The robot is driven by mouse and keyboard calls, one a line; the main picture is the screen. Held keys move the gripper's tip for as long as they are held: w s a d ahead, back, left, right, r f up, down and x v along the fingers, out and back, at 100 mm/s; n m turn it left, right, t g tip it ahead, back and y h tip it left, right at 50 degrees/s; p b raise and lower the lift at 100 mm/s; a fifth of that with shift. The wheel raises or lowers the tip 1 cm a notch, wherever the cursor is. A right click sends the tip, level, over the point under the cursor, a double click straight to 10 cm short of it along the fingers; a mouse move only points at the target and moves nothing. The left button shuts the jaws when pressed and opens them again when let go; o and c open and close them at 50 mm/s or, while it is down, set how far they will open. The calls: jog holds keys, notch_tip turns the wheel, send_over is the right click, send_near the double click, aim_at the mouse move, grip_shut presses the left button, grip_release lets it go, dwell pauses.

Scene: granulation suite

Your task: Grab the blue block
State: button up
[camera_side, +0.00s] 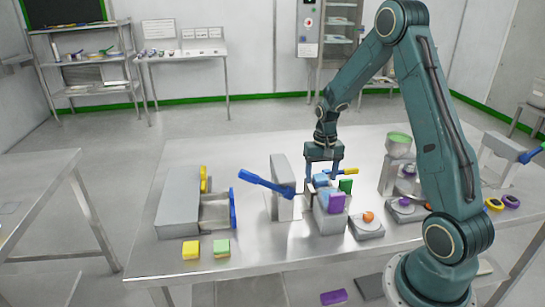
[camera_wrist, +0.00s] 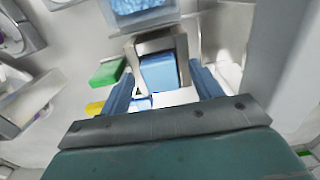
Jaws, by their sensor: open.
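The blue block (camera_wrist: 160,72) sits in a small grey frame in the wrist view, between my two fingers. In the side view a light blue piece (camera_side: 321,180) shows below my gripper, partly hidden by the fingers; it looks like the same block. My gripper (camera_side: 323,177) points down over the grey apparatus (camera_side: 329,221) on the steel table. In the wrist view my gripper (camera_wrist: 161,82) is open, with one finger on each side of the block. I cannot tell whether either finger touches it.
A blue lever handle (camera_side: 266,183) lies to the left. Yellow (camera_side: 191,249) and green-topped (camera_side: 221,248) blocks lie at the front left. The table's front centre is mostly clear.

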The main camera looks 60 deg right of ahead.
aim_at(321, 177)
jog(key=shift+f, duration=0.3)
jog(key=c, duration=1.1)
jog(key=shift+r, duration=0.1)
notch_tip(321, 177, up, 20)
jog(key=shift+f, duration=0.1)
dwell(0.7)
